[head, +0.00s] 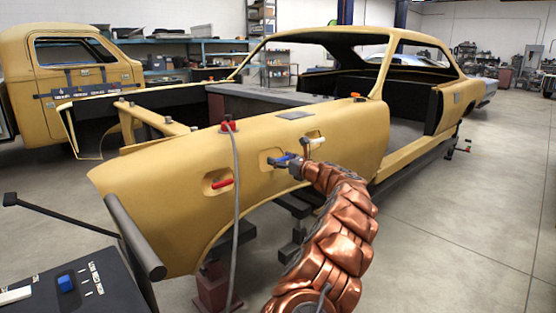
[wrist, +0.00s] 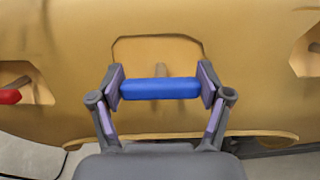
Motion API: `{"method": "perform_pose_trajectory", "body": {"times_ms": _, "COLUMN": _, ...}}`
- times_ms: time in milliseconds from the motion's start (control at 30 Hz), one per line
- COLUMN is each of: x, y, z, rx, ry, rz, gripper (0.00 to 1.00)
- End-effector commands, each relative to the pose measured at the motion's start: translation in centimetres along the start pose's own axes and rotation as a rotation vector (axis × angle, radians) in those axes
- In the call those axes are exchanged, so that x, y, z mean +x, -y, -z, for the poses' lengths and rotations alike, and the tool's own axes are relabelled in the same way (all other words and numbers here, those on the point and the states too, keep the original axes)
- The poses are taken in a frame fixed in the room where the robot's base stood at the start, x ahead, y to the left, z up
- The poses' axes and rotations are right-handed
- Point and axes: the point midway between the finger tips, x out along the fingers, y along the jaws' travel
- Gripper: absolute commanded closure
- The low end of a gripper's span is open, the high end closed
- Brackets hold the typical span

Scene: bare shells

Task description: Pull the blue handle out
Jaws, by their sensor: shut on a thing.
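The blue handle (wrist: 160,89) is a short blue bar in front of a recess in the yellow car's side panel, with a stem behind it. In the head view the blue handle (head: 283,158) sits between a red handle and a white one, partly covered by my gripper. My gripper (wrist: 161,88) is shut on the blue handle, with one finger pad at each end of the bar. In the head view my gripper (head: 290,161) is at the panel, at the end of my copper-coloured arm.
A red handle (head: 222,183) is to the left in its own recess, and a white handle (head: 314,140) is to the right. A grey cable (head: 237,210) hangs from a red fitting (head: 228,126) on the yellow car shell (head: 160,185). A dark panel with a blue button (head: 66,283) is at lower left. Open floor (head: 450,230) lies right.

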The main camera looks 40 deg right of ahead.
Motion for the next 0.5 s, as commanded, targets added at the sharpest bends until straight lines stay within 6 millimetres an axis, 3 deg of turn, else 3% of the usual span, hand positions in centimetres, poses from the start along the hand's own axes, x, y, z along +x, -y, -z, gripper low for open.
{"method": "perform_pose_trajectory", "body": {"times_ms": 233, "x": -0.08, "y": 0.01, "z": 0.10, "rx": 0.001, "ry": 0.000, "rz": -0.001, "gripper": 0.01}}
{"method": "perform_pose_trajectory", "body": {"times_ms": 500, "x": 0.05, "y": -0.13, "z": 0.08, "rx": 0.001, "ry": 0.000, "rz": -0.003, "gripper": 0.00}}
